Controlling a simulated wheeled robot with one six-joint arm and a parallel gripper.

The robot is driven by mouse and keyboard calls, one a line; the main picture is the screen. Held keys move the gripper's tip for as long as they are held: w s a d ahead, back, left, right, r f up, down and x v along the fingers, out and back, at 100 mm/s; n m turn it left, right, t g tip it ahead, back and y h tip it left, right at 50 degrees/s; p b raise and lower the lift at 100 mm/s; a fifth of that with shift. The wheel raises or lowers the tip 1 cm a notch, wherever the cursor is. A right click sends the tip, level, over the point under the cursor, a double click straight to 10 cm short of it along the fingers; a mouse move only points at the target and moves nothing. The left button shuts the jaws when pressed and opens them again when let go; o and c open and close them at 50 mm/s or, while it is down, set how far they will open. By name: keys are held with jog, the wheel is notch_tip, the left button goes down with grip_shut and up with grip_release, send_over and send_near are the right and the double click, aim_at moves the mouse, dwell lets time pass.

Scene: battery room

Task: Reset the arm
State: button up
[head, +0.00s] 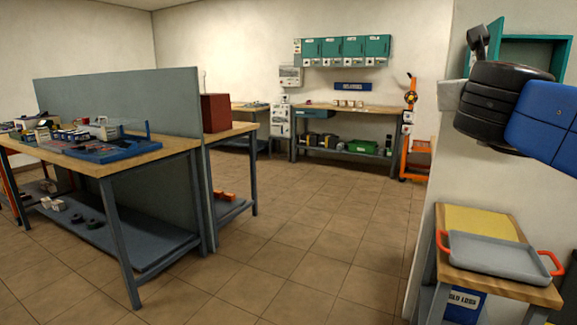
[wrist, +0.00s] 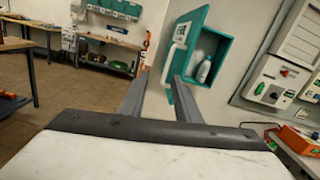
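My arm reaches in from the right edge of the head view, held high near the wall, with its blue and black links showing. My gripper (head: 478,42) is at its end, in front of the pale wall and left of an open teal wall cabinet (head: 536,42). In the wrist view the two grey fingers of my gripper (wrist: 160,82) stand apart with nothing between them. The gripper is open and empty. The teal cabinet also shows in the wrist view (wrist: 215,48), its door open and a white bottle (wrist: 204,70) inside.
A grey tray with orange handles (head: 492,256) lies on a small wooden table (head: 490,283) below my arm. A cluttered workbench (head: 105,166) with a grey divider (head: 150,100) stands left. The tiled floor between is clear. Electrical boxes (wrist: 275,85) hang right in the wrist view.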

jog(key=w+a+f+n+t+y, duration=0.1)
jog(key=a+f+n+t+y, duration=0.2)
jog(key=a+n, duration=0.45)
jog(key=w+a+f+n+y, duration=0.1)
jog(key=a+f+n+y, duration=0.3)
jog(key=n, duration=0.6)
jog(key=s+a+f+n+g+y, duration=0.2)
jog(key=a+f+n+g+y, duration=0.3)
jog(key=f+n, duration=0.65)
jog(key=s+d+f+n+g, duration=0.1)
jog(key=s+f+n+g, duration=0.2)
jog(key=f, duration=0.6)
jog(key=s+d+f+n+g+h, duration=0.1)
jog(key=s+d+f+n+g, duration=0.1)
jog(key=s+f+n, duration=0.3)
jog(key=s+d+f+n+g+h, duration=0.1)
jog(key=s+f+n+g, duration=0.2)
jog(key=s+f, duration=0.6)
notch_tip(320, 180, down, 4)
jog(key=shift+d+n+g, duration=0.2)
jog(key=shift+n+g, duration=0.2)
jog(key=shift+g, duration=0.1)
